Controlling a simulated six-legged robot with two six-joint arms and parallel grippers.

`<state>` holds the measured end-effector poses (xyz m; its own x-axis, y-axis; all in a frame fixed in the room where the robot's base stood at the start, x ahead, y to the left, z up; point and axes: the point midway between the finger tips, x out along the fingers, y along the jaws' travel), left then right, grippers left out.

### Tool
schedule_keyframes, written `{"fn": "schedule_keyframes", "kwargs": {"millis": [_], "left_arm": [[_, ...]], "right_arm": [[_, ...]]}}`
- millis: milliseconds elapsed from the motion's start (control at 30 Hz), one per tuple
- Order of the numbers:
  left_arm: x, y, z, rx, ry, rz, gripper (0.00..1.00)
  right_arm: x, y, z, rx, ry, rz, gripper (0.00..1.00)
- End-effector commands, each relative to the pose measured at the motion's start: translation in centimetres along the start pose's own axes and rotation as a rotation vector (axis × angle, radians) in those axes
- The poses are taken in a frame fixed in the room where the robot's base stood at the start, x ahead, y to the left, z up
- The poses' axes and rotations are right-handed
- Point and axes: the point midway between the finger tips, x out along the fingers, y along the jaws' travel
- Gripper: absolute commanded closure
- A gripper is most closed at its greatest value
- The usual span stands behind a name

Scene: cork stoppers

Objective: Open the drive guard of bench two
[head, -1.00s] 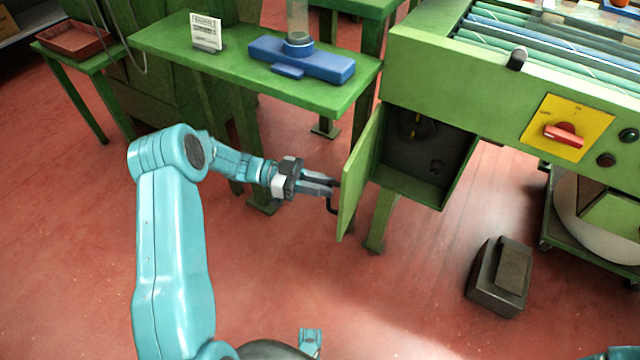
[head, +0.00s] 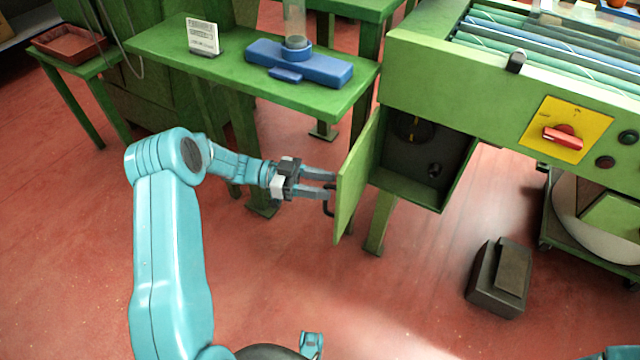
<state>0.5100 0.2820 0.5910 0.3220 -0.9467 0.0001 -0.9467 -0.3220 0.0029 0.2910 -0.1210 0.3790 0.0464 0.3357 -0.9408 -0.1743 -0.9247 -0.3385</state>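The drive guard (head: 357,180) is a green hinged door on the left side of a dark compartment (head: 420,160) under the green bench (head: 440,75). It stands swung wide open, seen nearly edge-on, and the compartment's inside shows. A black handle (head: 329,201) is on the door's outer face. My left gripper (head: 328,183) is at this handle, its two fingers spread apart with a gap between them. The fingertips are close to the door face; whether they touch the handle is hard to tell.
A green side table (head: 220,65) with a blue device (head: 325,67) and a small sign (head: 202,36) stands behind my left arm. A red switch (head: 563,138) sits on a yellow plate at the bench front. A dark pedal-like box (head: 499,278) is on the floor. Floor before the door is clear.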

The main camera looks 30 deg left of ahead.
Motion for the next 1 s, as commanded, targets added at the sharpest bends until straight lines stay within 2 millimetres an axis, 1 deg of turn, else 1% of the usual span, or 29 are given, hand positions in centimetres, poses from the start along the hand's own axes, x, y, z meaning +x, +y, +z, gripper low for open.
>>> {"fn": "schedule_keyframes", "kwargs": {"millis": [567,667,767,833,1000], "left_arm": [[-0.1,-0.1,0.2,-0.002,0.0,-0.003,0.62],[-0.4,-0.1,0.1,-0.002,-0.001,-0.003,0.62],[-1.6,-0.1,0.1,-0.002,-0.001,-0.004,0.62],[-3.1,-0.1,0.1,-0.002,-0.001,-0.006,0.62],[-7.7,-0.1,0.1,0.0,-0.001,-0.006,0.62]], "right_arm": [[0.0,0.0,0.0,0.0,0.0,0.0,0.57],[-0.1,0.0,0.0,0.0,0.0,0.0,0.57],[-0.3,-0.1,0.0,-0.001,-0.001,0.0,0.57],[-0.5,-0.3,0.1,-0.003,-0.002,0.0,0.57],[-1.1,-0.5,0.2,-0.004,-0.004,0.0,0.57]]}}
